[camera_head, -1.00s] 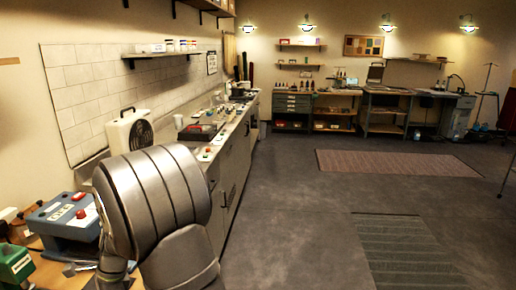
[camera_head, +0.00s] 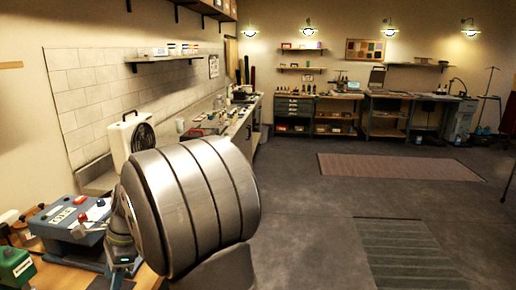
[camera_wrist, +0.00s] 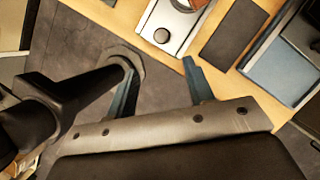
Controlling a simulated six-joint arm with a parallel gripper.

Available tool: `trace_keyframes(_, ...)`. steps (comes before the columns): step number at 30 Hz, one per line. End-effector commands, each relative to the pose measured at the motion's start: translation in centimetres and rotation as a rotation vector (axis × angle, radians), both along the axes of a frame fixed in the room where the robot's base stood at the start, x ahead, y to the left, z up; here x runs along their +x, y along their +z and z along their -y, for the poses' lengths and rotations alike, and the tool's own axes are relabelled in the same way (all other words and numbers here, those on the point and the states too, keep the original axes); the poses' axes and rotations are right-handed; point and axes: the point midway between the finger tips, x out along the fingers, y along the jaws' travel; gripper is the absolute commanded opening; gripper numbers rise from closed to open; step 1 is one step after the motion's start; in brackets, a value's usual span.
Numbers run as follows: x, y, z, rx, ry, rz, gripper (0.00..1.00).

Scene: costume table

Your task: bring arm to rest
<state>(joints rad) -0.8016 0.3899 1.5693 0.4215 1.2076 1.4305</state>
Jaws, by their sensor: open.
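My gripper (camera_wrist: 160,78) shows in the wrist view with its two blue-grey fingers spread apart. Nothing is between them. The fingers are above the wooden table's edge (camera_wrist: 217,76) and the grey floor beside it. In the head view my large metal arm link fills the lower middle and stands further right than the table things. The gripper's fingers cannot be made out there.
In the head view, a blue-grey device (camera_head: 70,229) with red buttons and a green box (camera_head: 14,265) sit on the table at lower left. A white fan (camera_head: 124,140) stands behind. The wrist view shows a dark pad (camera_wrist: 234,34) and blue tray (camera_wrist: 272,62). Floor at right is open.

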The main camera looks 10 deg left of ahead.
Motion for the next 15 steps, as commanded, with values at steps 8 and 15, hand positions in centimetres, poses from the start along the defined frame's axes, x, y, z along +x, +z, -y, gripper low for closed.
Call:
trace_keyframes(8,1.6,5.2,1.6,0.000,-0.002,0.002,0.48)
trace_keyframes(15,0.5,2.0,0.7,-0.005,0.002,-0.003,0.48)
